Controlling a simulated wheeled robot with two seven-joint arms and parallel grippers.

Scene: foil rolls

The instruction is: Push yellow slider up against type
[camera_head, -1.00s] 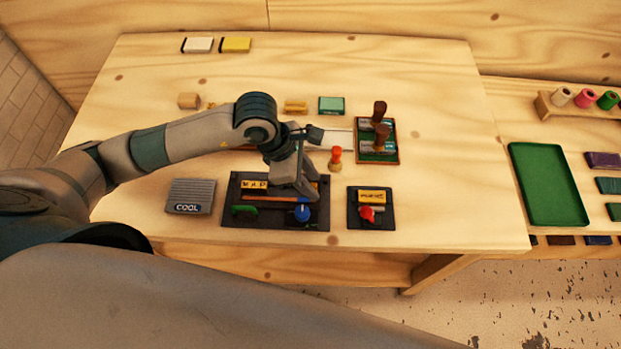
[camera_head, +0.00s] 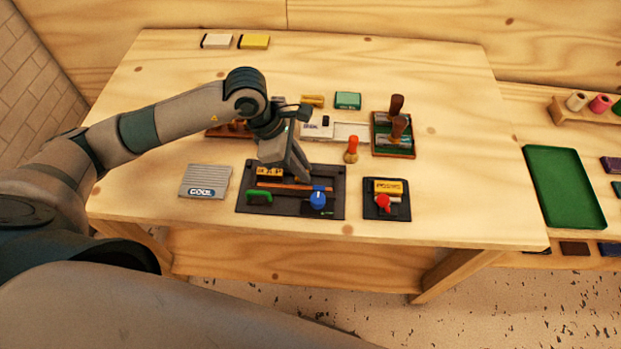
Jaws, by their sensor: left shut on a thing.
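The black type holder (camera_head: 291,208) lies near the table's front edge. Yellow lettered type (camera_head: 269,171) stands at the left of its upper channel, above an orange-brown bar (camera_head: 270,186). A green handle (camera_head: 259,197) and a blue knob (camera_head: 318,199) are on its lower part. My left gripper (camera_head: 301,177) reaches down over the channel, just right of the type, with its fingers closed together. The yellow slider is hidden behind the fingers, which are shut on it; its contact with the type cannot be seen. My right gripper is not in view.
A smaller black holder with a red knob (camera_head: 383,203) stands to the right. A grey COOL plate (camera_head: 205,181) lies to the left. An orange-topped peg (camera_head: 352,149) and a rack with brown-handled stamps (camera_head: 394,143) stand behind. The table's front right is clear.

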